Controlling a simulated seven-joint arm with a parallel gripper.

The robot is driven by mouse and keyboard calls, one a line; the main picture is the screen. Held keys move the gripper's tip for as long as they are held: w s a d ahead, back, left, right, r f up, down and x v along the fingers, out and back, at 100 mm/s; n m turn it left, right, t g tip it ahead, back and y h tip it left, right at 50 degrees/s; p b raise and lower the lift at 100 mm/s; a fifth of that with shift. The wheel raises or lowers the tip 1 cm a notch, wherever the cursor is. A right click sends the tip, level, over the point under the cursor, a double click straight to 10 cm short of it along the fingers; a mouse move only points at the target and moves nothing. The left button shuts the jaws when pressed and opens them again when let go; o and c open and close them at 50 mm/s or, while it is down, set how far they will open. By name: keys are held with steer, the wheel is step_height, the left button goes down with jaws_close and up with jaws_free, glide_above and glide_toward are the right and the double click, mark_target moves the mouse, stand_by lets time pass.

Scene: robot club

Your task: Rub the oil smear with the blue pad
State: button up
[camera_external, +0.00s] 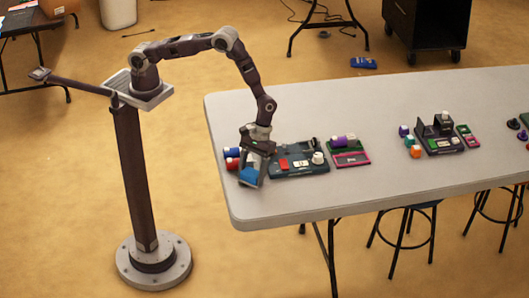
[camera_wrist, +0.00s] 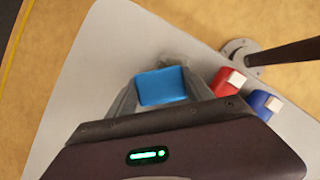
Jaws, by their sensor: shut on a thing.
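The blue pad (camera_wrist: 162,86) is held between the fingers of my gripper (camera_wrist: 160,95). In the external view the pad (camera_external: 249,175) shows at the lower end of my gripper (camera_external: 251,172), low over the near left part of the table. I cannot tell whether the pad touches the tabletop. A faint grey smear (camera_wrist: 178,50) lies on the tabletop just beyond the pad in the wrist view. The smear is partly hidden by the pad and gripper, and I cannot make it out in the external view.
A red object (camera_wrist: 228,82) and a blue object (camera_wrist: 264,104), each with a white part, lie right of the pad. A dark tray (camera_external: 318,171) with small parts stands right of my gripper. The grey table (camera_external: 300,200) is clear along its near edge.

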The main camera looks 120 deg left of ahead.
steer(key=shift+w+a, duration=0.55)
steer(key=shift+s+d, duration=2.75)
steer(key=shift+s, duration=0.05)
step_height(320, 180, up, 8)
steer(key=shift+w+a+r, duration=0.1)
steer(key=shift+w, duration=0.05)
